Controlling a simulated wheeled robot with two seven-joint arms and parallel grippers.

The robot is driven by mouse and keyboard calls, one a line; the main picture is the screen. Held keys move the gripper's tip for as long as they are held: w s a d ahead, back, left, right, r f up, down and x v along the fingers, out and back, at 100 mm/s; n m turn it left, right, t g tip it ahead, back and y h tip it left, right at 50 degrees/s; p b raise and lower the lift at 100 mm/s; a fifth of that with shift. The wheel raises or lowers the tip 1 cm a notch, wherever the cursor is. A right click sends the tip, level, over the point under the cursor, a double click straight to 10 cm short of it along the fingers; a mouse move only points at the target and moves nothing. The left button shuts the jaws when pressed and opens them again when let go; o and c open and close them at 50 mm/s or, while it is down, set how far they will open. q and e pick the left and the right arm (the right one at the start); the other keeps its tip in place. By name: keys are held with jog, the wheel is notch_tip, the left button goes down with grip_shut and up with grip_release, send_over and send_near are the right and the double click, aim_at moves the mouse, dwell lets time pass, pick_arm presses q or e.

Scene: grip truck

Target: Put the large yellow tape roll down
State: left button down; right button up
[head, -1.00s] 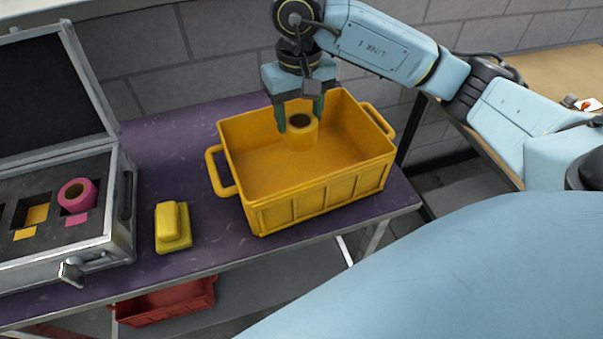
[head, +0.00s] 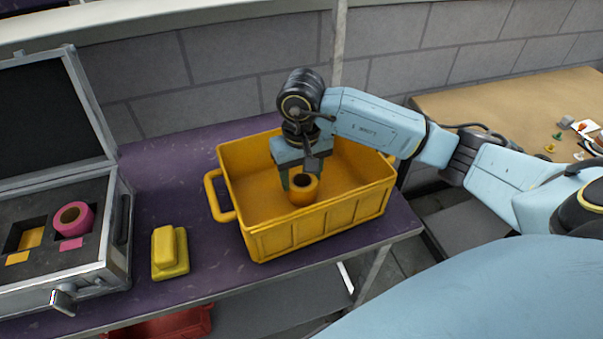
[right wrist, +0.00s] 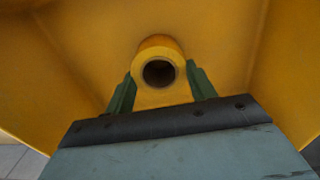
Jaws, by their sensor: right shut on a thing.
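My left gripper is not in view.
An open silver case (head: 122,238) with a dark foam insert and a pink tape roll (head: 73,218) stands at the left. A yellow block-like object (head: 169,253) lies between case and crate on the purple table (head: 205,270). A red bin is below. A wooden table (head: 470,105) with small items is at the right.

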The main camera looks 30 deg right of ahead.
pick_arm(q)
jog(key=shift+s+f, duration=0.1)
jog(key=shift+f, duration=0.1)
pick_arm(e)
jog(key=shift+f, duration=0.15)
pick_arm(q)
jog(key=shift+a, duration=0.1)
pick_arm(e)
jog(key=o, duration=1)
jog(key=shift+o, duration=0.2)
jog(key=shift+r, duration=0.2)
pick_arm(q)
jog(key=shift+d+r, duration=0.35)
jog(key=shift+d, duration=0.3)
pick_arm(e)
notch_tip(320, 180, up, 12)
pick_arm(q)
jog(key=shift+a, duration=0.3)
